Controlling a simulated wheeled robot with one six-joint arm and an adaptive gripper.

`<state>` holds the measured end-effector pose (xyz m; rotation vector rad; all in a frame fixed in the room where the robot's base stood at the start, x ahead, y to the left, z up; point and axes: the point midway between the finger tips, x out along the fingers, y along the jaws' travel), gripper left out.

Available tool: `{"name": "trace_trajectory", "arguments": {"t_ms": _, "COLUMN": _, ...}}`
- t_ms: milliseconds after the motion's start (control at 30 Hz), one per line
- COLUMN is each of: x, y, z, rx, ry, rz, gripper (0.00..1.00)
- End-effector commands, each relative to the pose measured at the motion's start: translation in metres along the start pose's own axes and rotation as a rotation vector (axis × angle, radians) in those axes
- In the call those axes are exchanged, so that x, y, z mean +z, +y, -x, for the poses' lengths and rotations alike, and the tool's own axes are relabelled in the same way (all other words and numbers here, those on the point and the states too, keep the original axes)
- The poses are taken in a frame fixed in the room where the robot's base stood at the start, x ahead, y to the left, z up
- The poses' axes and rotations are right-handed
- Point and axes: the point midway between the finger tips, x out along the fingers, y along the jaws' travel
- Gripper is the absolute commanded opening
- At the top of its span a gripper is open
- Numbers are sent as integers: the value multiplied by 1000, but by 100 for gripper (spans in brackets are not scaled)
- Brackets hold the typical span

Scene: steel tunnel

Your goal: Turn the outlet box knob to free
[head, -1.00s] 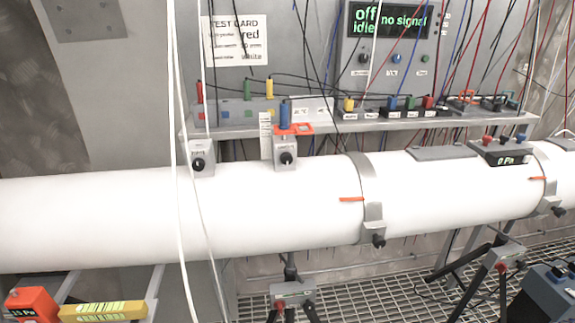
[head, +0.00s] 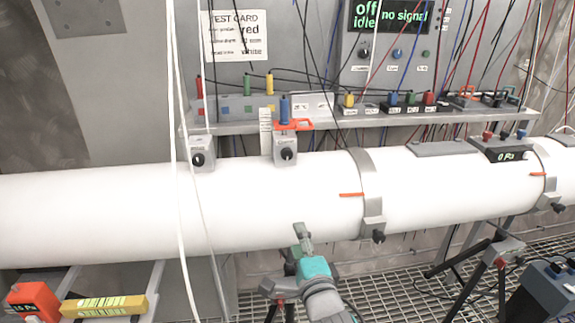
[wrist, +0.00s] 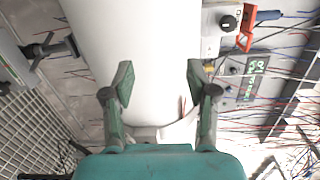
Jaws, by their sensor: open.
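Two small grey boxes with black knobs sit on top of the white pipe (head: 100,215). The left box (head: 202,145) has its knob (head: 198,160) facing me. The right box (head: 285,143), with its knob (head: 287,154), stands under a blue plug and an orange clip. Their labels are too small to read, so I cannot tell which is the outlet box. In the wrist view, a knob (wrist: 228,22) shows beside the orange clip (wrist: 245,40). My gripper (head: 303,240) is in front of the pipe, below the right box. In the wrist view my gripper (wrist: 160,80) is open and empty over the pipe.
A shelf (head: 240,127) with plugs and hanging cables runs behind the boxes. White cables (head: 180,200) hang before the pipe at left. A metal clamp (head: 371,190) rings the pipe at right. An orange device (head: 33,300) and yellow block (head: 105,306) lie at bottom left.

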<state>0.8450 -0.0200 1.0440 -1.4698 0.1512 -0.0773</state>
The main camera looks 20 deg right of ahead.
Motion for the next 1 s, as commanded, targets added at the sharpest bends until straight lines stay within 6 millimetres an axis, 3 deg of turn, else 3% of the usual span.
{"name": "trace_trajectory", "arguments": {"t_ms": 33, "x": 2, "y": -20, "z": -11, "rx": -18, "ry": 8, "rz": -61, "gripper": 58}}
{"name": "trace_trajectory", "arguments": {"t_ms": 200, "x": 6, "y": -74, "z": -36, "rx": -50, "ry": 34, "rz": -276, "gripper": 58}}
{"name": "trace_trajectory", "arguments": {"t_ms": 400, "x": 8, "y": -115, "z": -50, "rx": -73, "ry": 52, "rz": -448, "gripper": 58}}
{"name": "trace_trajectory", "arguments": {"t_ms": 667, "x": 8, "y": -127, "z": -61, "rx": -79, "ry": 59, "rz": -500, "gripper": 58}}
{"name": "trace_trajectory", "arguments": {"t_ms": 1000, "x": 3, "y": -129, "z": -116, "rx": -78, "ry": 60, "rz": -498, "gripper": 58}}
